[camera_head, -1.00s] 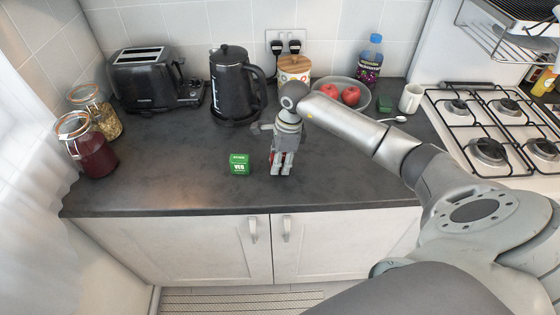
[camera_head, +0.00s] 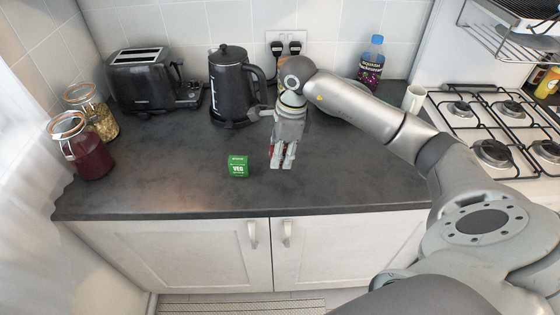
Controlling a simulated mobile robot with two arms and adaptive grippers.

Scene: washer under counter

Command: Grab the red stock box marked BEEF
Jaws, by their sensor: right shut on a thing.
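My right gripper (camera_head: 283,160) points down over the worktop, right of the green box. It is shut on the red stock box (camera_head: 271,149), of which only a small red part shows beside the fingers. The fingers hide the rest, so its BEEF marking cannot be read. Whether the box is clear of the worktop is hard to tell. A green stock box marked VEG (camera_head: 238,166) stands on the worktop to the left, apart from the gripper. My left gripper is not in view.
A black kettle (camera_head: 229,85), a toaster (camera_head: 142,80) and two glass jars (camera_head: 83,147) stand behind and left. A squash bottle (camera_head: 371,65), a white mug (camera_head: 413,98) and the gas hob (camera_head: 492,130) are right. The worktop's front middle (camera_head: 180,190) is clear.

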